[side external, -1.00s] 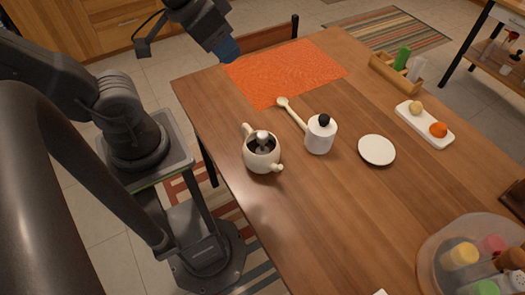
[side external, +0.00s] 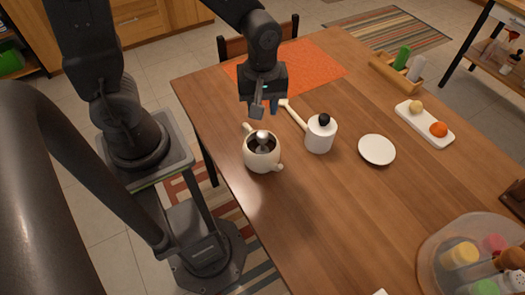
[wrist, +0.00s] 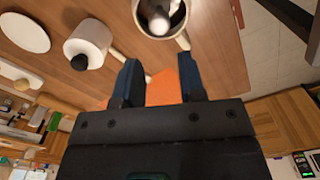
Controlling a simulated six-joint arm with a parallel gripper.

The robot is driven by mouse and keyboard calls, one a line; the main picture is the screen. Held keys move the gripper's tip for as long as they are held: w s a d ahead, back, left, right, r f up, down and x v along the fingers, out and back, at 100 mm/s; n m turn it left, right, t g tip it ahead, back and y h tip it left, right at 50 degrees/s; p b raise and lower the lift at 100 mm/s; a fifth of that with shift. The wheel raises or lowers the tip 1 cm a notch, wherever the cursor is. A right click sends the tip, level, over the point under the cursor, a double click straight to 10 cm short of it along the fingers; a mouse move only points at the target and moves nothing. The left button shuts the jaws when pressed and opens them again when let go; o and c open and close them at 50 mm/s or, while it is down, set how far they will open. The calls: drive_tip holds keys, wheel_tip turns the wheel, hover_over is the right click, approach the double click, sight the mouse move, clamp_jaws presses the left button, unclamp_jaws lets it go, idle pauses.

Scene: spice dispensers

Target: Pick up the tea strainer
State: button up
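The cream teapot (side external: 262,157) stands on the wooden table without a lid. A shiny metal piece, apparently the tea strainer (side external: 262,136), sits in its mouth with its rounded top showing; its lower part is hidden inside. In the wrist view the strainer's round top (wrist: 158,24) and the teapot rim (wrist: 181,18) are at the top edge, partly cut off. My gripper (side external: 264,108) is above and just behind the teapot in the side view, pointing down. Its two fingers (wrist: 158,78) are apart with nothing between them but the orange mat beyond.
A white plate (side external: 377,150) and a white tray (side external: 417,119) lie farther right. The orange mat (side external: 310,66) lies behind.

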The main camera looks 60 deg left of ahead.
sight(263, 134)
wheel_tip(263, 134, down, 12)
idle(0.6)
clamp_jaws()
idle(0.3)
